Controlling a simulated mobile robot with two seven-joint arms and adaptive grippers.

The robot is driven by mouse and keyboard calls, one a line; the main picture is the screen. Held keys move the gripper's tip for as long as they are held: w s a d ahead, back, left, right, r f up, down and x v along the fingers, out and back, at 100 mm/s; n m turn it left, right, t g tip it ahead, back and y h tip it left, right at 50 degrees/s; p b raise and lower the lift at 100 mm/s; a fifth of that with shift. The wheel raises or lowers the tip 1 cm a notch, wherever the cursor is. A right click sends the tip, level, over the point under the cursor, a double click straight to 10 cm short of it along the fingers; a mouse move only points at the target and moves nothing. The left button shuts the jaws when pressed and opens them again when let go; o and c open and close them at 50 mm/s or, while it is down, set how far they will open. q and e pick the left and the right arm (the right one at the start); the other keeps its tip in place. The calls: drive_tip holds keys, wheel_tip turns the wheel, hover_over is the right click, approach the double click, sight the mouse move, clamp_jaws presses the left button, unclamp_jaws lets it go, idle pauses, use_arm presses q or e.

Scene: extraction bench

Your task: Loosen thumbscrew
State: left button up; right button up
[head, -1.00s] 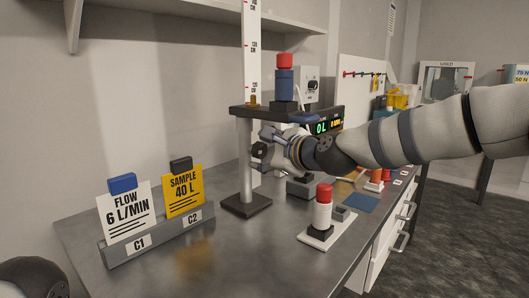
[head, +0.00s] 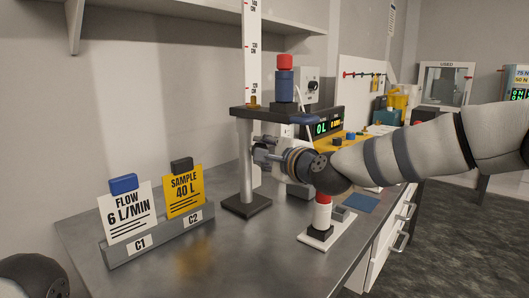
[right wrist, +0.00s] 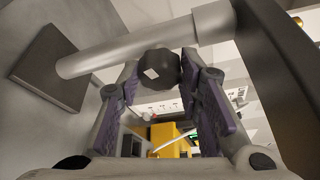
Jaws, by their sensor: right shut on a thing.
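The thumbscrew (right wrist: 160,70) is a dark, lobed knob with a small pale patch, beside the light post in the right wrist view. My right gripper (right wrist: 160,76) has its two purple-padded fingers on either side of the knob and is shut on it. In the head view, my right gripper (head: 264,152) is at the stand's post (head: 246,165), below the dark platform (head: 275,112). There the fingers hide the knob. My left gripper is not in view.
A sign holder (head: 165,238) with two cards stands at the left of the bench. A red-capped white bottle (head: 322,215) stands on a white base under my right arm. A blue, red-topped piece (head: 285,85) sits on the platform.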

drive_tip(key=shift+f+n+t, duration=0.1)
drive_tip(key=shift+n+t, duration=0.6)
drive_tip(key=shift+n, duration=0.6)
drive_tip(key=o, duration=1.2)
drive_tip(key=shift+c, duration=0.2)
drive_tip(key=v, duration=1.2)
drive_tip(key=shift+d, duration=0.1)
